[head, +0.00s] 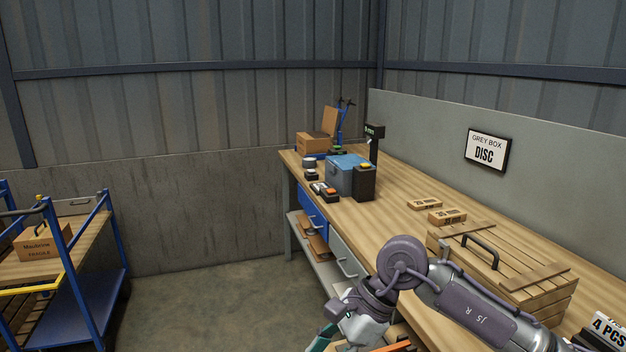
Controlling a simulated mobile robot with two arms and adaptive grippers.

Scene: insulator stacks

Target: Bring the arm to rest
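My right arm comes in from the lower right in the head view, bent at a purple-grey joint over the front edge of the workbench (440,240). Its wrist hangs down in front of the bench. The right gripper (322,339) is cut off by the bottom edge; only a teal and dark part of it shows. I cannot tell whether it is open or shut, or whether it holds anything. My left arm and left gripper are out of view.
A slatted wooden crate (495,268) with a black handle stands on the bench close behind my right arm. Small cartons (447,216), a blue box (347,174) and a black device (364,184) stand farther back. A blue cart (75,290) is at left. The floor (215,305) between is clear.

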